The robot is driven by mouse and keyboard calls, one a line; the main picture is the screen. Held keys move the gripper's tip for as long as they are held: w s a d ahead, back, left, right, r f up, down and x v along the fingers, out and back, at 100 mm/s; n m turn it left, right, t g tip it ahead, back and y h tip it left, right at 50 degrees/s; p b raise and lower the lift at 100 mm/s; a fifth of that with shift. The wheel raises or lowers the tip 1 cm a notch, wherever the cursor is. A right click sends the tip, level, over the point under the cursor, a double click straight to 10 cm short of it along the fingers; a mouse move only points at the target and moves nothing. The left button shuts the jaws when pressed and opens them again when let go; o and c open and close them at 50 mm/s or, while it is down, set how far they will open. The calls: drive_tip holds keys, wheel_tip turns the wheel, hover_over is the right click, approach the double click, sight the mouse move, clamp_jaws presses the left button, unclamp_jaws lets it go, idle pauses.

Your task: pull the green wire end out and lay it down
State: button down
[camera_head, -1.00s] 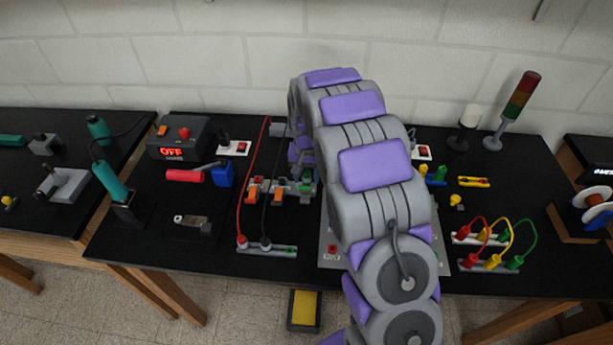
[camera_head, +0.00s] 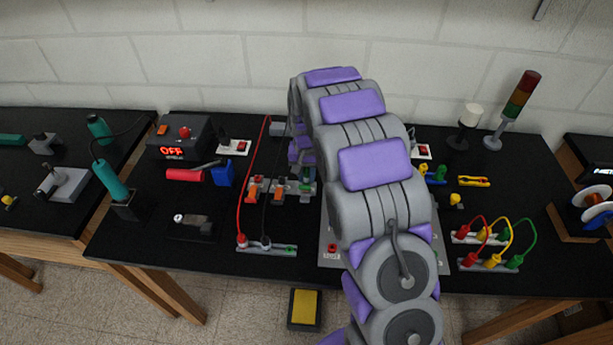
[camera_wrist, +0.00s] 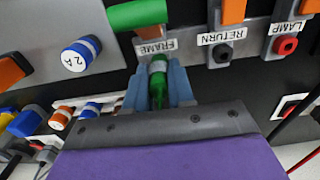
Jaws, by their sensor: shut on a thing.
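The green wire end (camera_wrist: 157,92) shows in the wrist view between the two blue-grey fingers of my gripper (camera_wrist: 158,78), which is shut on it. A pale band sits near its top, just below the FRAME label (camera_wrist: 156,46) on the grey terminal strip (camera_wrist: 186,42). I cannot tell whether its tip is inside the terminal. A green lever (camera_wrist: 137,13) is above the label. Part of the terminal block (camera_head: 267,189) with orange levers shows left of my arm.
RETURN (camera_wrist: 215,36) and LAMP (camera_wrist: 287,28) terminals lie to the right in the wrist view. Red (camera_head: 252,190) and black (camera_head: 274,190) wires run across the table left of my arm. The table's front left (camera_head: 150,245) is clear.

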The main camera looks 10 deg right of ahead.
sight(307, 171)
drive_tip(key=shift+r, duration=0.15)
drive_tip(key=shift+r+p, duration=1.2)
drive_tip(key=shift+r, duration=1.65)
drive_tip(key=shift+s, duration=0.1)
